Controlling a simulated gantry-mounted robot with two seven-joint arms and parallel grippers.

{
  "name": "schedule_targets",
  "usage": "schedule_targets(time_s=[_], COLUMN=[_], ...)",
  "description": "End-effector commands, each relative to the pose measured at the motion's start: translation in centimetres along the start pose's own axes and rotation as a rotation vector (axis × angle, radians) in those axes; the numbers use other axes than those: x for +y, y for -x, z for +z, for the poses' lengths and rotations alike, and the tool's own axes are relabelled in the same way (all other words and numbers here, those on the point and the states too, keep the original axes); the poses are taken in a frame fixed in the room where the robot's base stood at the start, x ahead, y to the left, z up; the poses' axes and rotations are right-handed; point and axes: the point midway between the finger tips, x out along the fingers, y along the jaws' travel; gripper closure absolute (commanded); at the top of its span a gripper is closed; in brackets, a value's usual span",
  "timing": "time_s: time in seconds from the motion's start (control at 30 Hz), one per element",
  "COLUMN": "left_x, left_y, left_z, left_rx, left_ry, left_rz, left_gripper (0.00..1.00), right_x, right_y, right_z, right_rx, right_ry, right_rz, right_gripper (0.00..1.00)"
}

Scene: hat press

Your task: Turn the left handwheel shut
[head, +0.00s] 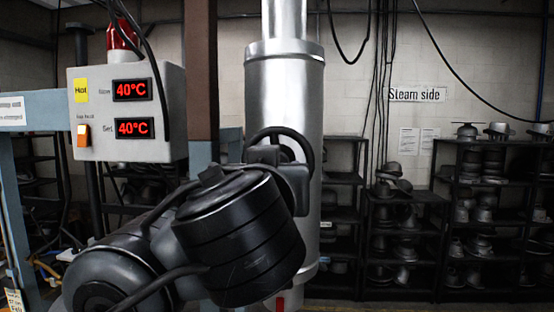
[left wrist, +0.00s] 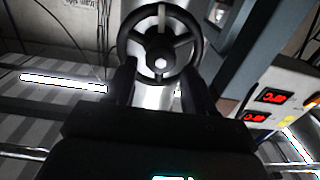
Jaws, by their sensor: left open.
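The left handwheel (head: 309,150) is a dark wheel in front of the silver vertical pipe in the head view. My own arm hides much of it there. In the left wrist view the handwheel (left wrist: 161,64) shows its round rim, spokes and pale hub nut. My left gripper (left wrist: 158,80) is open, with one dark finger on each side below the hub, at the wheel's lower part. I cannot tell whether the fingers touch the rim. My right gripper is in neither view.
The silver pipe (head: 285,95) stands behind the wheel. A grey control box (head: 100,145) with two red 40°C displays and a "Hot" label is at the left, beside a brown post (head: 203,70). Dark shelves (head: 490,225) with hat forms stand at the back right.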

Motion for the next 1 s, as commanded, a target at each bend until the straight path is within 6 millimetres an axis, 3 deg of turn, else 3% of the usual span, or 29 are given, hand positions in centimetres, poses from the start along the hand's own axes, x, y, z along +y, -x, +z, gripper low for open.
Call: schedule_targets(time_s=[0.2, 0.4, 0.87, 1.0], left_x=[-0.2, -0.1, -0.1, -0.1], left_y=[-3.6, -5.9, -7.0, -6.9], left_z=[-0.3, -0.2, 0.0, 0.0], left_rx=[-0.001, -0.001, -0.001, -0.001], left_ry=[-0.001, -0.001, 0.002, 0.002], left_rz=[-0.005, -0.002, -0.001, -0.001], left_gripper=[0.45, 0.45, 0.45, 0.64], right_x=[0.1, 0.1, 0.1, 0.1], right_y=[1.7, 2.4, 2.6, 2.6], right_z=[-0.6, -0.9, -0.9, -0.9], right_rx=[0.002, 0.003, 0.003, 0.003], right_ry=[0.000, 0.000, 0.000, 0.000], right_rz=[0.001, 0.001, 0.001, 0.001], right_gripper=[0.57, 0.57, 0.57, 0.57])
